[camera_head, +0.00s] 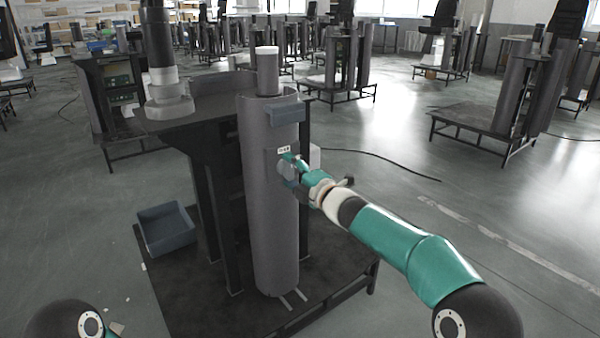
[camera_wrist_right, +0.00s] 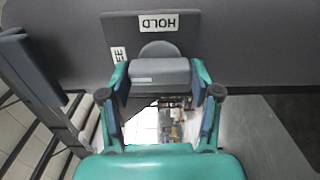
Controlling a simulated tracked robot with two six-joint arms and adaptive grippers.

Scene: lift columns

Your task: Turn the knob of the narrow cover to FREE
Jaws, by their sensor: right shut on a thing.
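The narrow cover (camera_head: 270,215) is a tall dark grey curved shell standing upright around a column. Its knob (camera_wrist_right: 160,71) is a grey bar on a round base, seen between my right fingers in the right wrist view. A HOLD label (camera_wrist_right: 170,22) appears upside down above the knob. A partly hidden label (camera_wrist_right: 118,55), showing only "EE", is at its left. My right gripper (camera_wrist_right: 160,78) is shut on the knob; in the head view the gripper (camera_head: 291,168) is against the cover's upper right side and hides the knob. My left gripper is out of view.
The column stands on a dark platform (camera_head: 190,300). A blue-grey open bin (camera_head: 166,229) sits at the left. A grey bracket (camera_head: 287,117) juts from the cover above my right gripper. A dark shelf and post stand behind left.

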